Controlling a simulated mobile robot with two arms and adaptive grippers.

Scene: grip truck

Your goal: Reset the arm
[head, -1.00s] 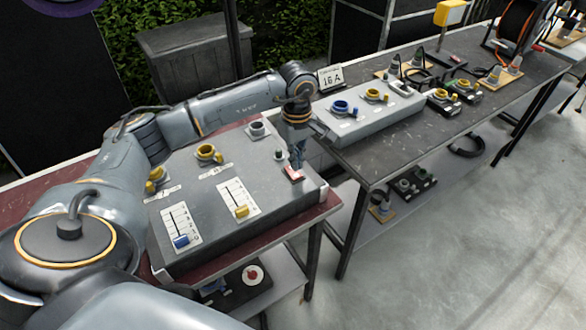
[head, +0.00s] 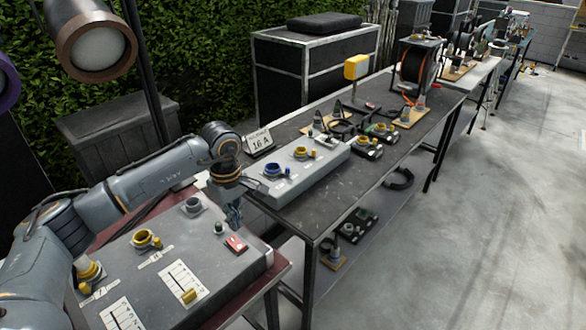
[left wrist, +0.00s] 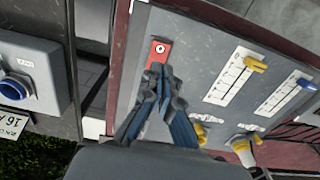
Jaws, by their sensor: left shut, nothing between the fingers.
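My left gripper (head: 235,218) is shut and empty, pointing down above the right end of the grey control panel (head: 215,285). A red rocker switch (head: 236,244) lies on the panel just beside the fingertips. In the left wrist view the closed fingers (left wrist: 165,75) point at the red switch (left wrist: 160,50), whose far part shows clear of them. I cannot tell whether they touch it. My left arm (head: 140,185) reaches in from the left, bent over the back of the panel. My right gripper is not in view.
The panel carries yellow sockets (head: 146,240) and sliders, one with a yellow knob (head: 190,296). A dark table (head: 290,215) to the right holds a light grey socket box (head: 318,165), connectors and a cable reel (head: 417,70). Open floor (head: 480,230) lies right.

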